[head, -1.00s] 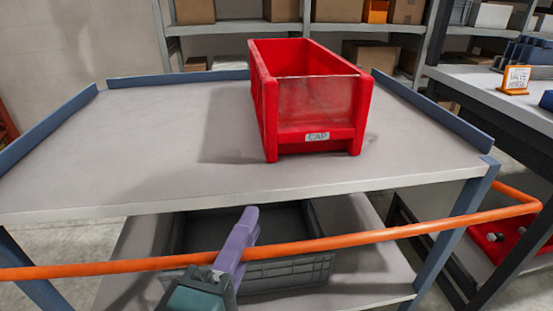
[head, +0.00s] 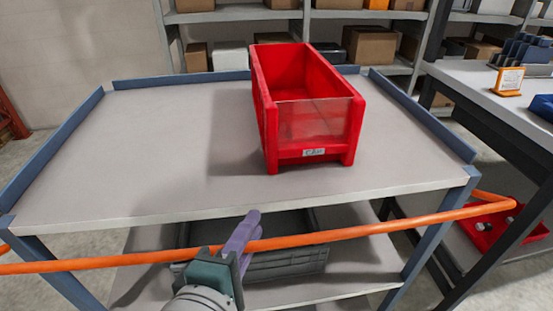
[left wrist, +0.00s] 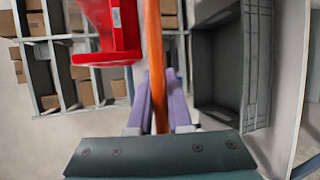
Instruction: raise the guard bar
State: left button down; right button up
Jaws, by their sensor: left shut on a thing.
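The orange guard bar (head: 350,233) runs across the front of the cart, just below the front edge of its top. It also shows in the left wrist view (left wrist: 153,60), running between the fingers. My left gripper (head: 247,238), with purple fingers, is shut on the bar left of its middle. In the left wrist view the two fingers (left wrist: 160,105) lie on either side of the bar. My right gripper is not in view.
A red bin (head: 312,140) labelled CAP stands on the cart top (head: 150,150). A grey crate (head: 285,264) sits on the lower shelf behind the bar. A workbench (head: 490,100) stands at the right. Shelves with boxes line the back.

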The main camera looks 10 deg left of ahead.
pick_arm(q)
jog(key=shift+w+r, duration=0.1)
jog(key=c, duration=0.8)
grip_release()
jog(key=shift+c, duration=0.2)
jog(key=p+v, duration=0.1)
jog(key=v, duration=0.9)
jog(key=shift+w, duration=0.1)
